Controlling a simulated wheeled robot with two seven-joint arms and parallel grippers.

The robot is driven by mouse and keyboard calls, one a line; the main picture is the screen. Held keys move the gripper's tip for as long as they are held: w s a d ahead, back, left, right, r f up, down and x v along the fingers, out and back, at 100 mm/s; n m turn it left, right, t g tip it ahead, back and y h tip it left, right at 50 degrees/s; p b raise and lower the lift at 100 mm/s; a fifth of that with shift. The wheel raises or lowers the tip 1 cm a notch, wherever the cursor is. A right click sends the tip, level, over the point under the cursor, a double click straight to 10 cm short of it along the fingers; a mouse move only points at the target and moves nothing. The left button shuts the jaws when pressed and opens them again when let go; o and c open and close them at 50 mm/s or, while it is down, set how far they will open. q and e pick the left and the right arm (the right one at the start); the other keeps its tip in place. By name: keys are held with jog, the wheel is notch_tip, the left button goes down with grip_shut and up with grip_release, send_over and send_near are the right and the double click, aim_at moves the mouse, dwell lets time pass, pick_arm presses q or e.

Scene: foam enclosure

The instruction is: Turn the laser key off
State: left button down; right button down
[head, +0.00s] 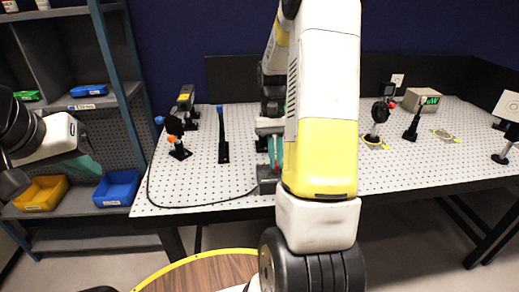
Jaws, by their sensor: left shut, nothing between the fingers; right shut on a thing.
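A dark grey box (266,181) stands near the table's front edge, with a black cable running up to it, partly behind my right arm. My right gripper (273,155) points down at this box from above. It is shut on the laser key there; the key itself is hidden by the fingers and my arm. The laser (185,97), a dark block with a yellow label, stands at the table's back left. My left gripper (88,167) is at the left, off the table in front of the shelf, shut and empty.
The perforated white table (215,185) carries several posts and optics. A meter with a green display (430,100) stands at the back right. The shelf at left holds a yellow bin (41,194) and a blue bin (117,188). A round wooden top (205,272) is in front.

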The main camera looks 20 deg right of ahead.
jog(key=shift+w, duration=0.1)
jog(key=c, duration=1.5)
grip_release()
jog(key=shift+c, duration=0.2)
jog(key=v, duration=0.7)
jog(key=shift+r, duration=0.4)
jog(key=shift+w, duration=0.1)
